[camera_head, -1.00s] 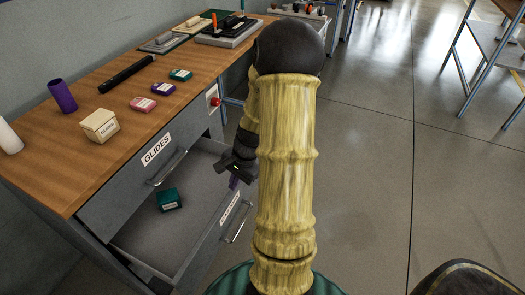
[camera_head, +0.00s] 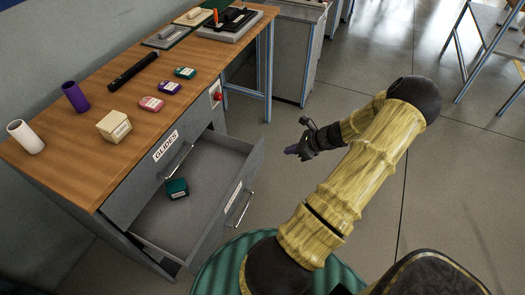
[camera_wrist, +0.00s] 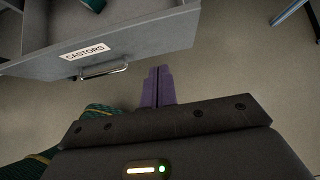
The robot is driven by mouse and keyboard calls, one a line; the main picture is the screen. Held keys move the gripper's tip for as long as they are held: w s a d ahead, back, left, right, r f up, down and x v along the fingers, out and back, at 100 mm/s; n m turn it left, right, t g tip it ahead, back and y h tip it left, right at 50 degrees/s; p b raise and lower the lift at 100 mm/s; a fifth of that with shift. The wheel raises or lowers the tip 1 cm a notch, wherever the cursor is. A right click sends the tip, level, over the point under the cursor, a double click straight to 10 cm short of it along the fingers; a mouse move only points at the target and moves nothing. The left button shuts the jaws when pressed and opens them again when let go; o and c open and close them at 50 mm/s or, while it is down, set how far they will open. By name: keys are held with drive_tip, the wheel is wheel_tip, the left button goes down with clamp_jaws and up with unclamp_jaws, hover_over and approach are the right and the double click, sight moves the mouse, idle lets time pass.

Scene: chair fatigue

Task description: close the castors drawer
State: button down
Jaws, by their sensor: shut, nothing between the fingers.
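The castors drawer (camera_head: 205,228) is pulled out below the glides drawer, with a green box (camera_head: 177,189) lying inside it. In the wrist view its front (camera_wrist: 150,38) shows the CASTORS label and a metal bar handle (camera_wrist: 104,71). The handle also shows in the head view (camera_head: 238,209). My gripper (camera_head: 290,151) is to the right of the drawer, outside its front and apart from it. In the wrist view the purple fingers (camera_wrist: 157,78) are together and empty, pointing toward the drawer front, right of the handle.
The glides drawer (camera_head: 142,184) above looks closed. The wooden bench top (camera_head: 75,160) holds a cream box (camera_head: 114,126), small coloured boxes, a black tool, and purple and white cylinders. A red button (camera_head: 217,97) sits on the bench side. Floor right of the drawer is clear.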

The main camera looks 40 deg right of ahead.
drive_tip(key=shift+f, duration=0.1)
approach(256, 154)
drive_tip(key=x, duration=0.6)
drive_tip(key=shift+s+a, duration=0.1)
idle(0.5)
